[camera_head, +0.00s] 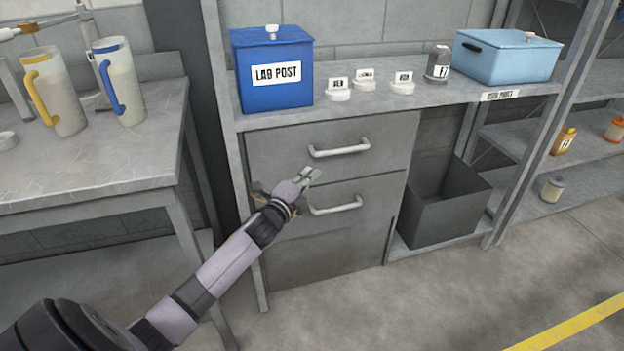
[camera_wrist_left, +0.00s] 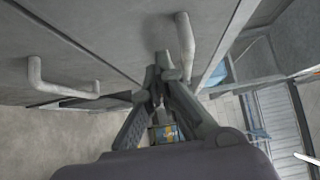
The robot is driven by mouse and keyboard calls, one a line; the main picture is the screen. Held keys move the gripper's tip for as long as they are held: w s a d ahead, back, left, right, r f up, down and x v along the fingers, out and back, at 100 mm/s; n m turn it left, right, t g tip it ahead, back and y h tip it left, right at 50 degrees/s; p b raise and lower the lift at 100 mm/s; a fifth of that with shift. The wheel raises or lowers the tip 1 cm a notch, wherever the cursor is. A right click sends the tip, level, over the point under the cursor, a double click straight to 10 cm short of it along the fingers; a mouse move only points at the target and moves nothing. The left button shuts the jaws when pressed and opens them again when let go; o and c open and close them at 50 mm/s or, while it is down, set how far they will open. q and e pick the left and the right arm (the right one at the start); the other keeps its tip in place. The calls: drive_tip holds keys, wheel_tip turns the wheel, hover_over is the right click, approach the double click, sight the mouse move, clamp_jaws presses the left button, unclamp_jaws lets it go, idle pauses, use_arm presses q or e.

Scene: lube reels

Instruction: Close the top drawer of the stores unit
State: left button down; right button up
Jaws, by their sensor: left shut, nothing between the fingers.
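The stores unit has a grey top drawer (camera_head: 270,150) with a pale bar handle (camera_head: 339,150). Its front looks about flush with the frame, with no clear gap; a small opening cannot be ruled out. A lower drawer (camera_head: 370,215) with a like handle (camera_head: 335,207) is beneath. My left gripper (camera_head: 308,176) is shut and empty, in front of the top drawer's lower part, below its handle. In the left wrist view the closed fingers (camera_wrist_left: 160,68) are close to the drawer fronts beside one handle (camera_wrist_left: 186,45); contact cannot be told. My right gripper is not in view.
A blue LAB POST box (camera_head: 272,85), small labelled pieces and a light blue container (camera_head: 507,58) stand on the unit's top. An open grey bin (camera_head: 445,205) is right of the drawers. A bench (camera_head: 90,165) with two jugs stands left. The floor in front is clear.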

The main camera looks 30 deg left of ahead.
use_arm(q)
drive_tip(key=s, duration=0.9)
drive_tip(key=shift+d+f+p, duration=0.15)
drive_tip(key=shift+p, duration=0.2)
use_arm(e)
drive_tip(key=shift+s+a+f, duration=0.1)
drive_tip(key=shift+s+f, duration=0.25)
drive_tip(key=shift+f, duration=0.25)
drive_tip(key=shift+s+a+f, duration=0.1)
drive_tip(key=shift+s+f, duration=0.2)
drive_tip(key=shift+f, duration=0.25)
